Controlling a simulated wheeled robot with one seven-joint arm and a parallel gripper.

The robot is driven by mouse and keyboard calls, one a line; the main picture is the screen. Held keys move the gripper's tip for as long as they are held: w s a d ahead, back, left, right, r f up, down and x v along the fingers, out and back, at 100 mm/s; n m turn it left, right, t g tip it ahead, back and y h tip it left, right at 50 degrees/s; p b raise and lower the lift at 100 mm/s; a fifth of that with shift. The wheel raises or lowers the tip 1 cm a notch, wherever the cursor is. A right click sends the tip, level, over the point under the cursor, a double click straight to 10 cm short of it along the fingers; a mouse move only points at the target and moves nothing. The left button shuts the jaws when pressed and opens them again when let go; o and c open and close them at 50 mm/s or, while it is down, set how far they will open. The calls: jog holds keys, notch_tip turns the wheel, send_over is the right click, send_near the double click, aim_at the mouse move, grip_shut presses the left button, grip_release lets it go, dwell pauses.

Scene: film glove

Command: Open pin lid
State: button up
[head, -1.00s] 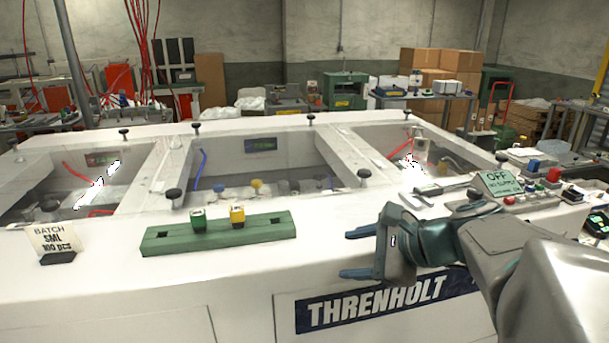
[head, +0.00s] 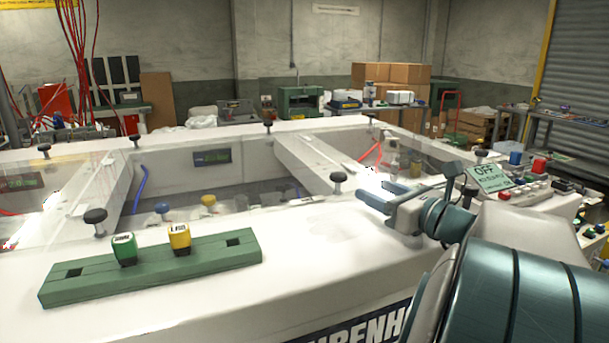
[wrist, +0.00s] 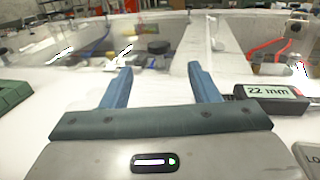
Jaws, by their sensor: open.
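The white machine top (head: 330,240) has sunken bays under clear covers with black knobs around their edges. I cannot tell which cover is the pin lid. One black knob (head: 338,177) stands near the front edge of the middle bay, just left of my fingertips. My gripper (head: 364,195) is over the white top at the right, open and empty, fingers pointing left in the head view. In the wrist view, both blue fingers of my gripper (wrist: 160,80) are spread apart, with a dark knob (wrist: 157,47) beyond the gap between them.
A green block (head: 215,262) at the front left holds a green plug (head: 124,250) and a yellow plug (head: 179,237). A device reading 22 mm (wrist: 270,92) lies close right of my fingers. An OFF sign (head: 489,178) and buttons are at the right.

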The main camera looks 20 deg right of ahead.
aim_at(345, 177)
jog(key=p+x, duration=0.1)
jog(key=x, duration=1.1)
jog(key=shift+s+a, duration=0.1)
jog(key=shift+c, duration=0.3)
